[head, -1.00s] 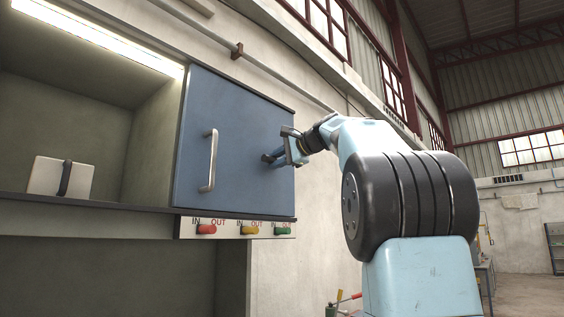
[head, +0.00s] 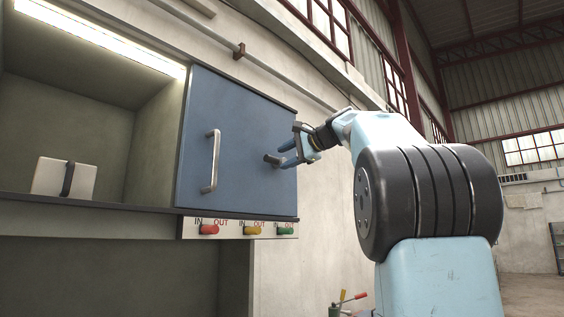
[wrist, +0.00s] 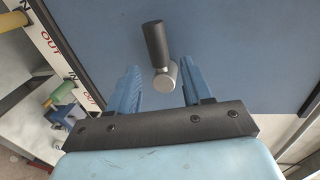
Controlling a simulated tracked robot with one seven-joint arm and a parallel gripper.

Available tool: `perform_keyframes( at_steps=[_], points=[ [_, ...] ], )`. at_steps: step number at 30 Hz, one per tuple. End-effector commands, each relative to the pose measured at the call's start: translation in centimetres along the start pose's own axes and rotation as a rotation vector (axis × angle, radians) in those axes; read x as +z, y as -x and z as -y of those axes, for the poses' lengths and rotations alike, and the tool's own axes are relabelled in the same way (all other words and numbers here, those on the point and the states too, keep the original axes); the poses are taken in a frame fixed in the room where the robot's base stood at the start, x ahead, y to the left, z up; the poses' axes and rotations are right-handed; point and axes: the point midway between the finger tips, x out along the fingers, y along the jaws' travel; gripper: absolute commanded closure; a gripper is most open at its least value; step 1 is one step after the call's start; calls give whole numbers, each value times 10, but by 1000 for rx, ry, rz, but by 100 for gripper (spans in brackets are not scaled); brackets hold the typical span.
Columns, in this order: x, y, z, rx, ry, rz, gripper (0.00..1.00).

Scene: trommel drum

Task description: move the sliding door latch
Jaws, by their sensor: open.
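The blue sliding door (head: 238,110) covers the right part of the cabinet front. Its latch (head: 272,160) is a small dark peg with a grey rounded end near the door's right edge. In the wrist view the latch (wrist: 156,45) shows as a dark cylinder joined to a lighter grey stub. My gripper (head: 288,154) is just off the door at the latch, its blue fingers pointing at it. In the wrist view my gripper (wrist: 162,88) is open, with one finger each side of the grey stub and visible gaps to both. Nothing is held.
A silver bar handle (head: 212,161) stands out from the door, left of the latch. Below is a panel (head: 222,221) with red, yellow and green knobs marked IN and OUT. The lit cabinet bay (head: 70,100) at left is open and holds a pale block (head: 50,177).

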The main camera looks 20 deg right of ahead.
Motion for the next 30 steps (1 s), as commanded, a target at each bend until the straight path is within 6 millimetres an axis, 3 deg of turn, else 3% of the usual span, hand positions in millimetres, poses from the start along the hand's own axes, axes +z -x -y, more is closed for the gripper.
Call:
perform_keyframes(
  at_steps=[6,15,30],
  points=[
    [-1,46,0,-1,-1,-4,50],
    [-2,90,0,-1,-1,-3,50],
    [-2,101,-1,0,-1,-2,50]
  ],
)
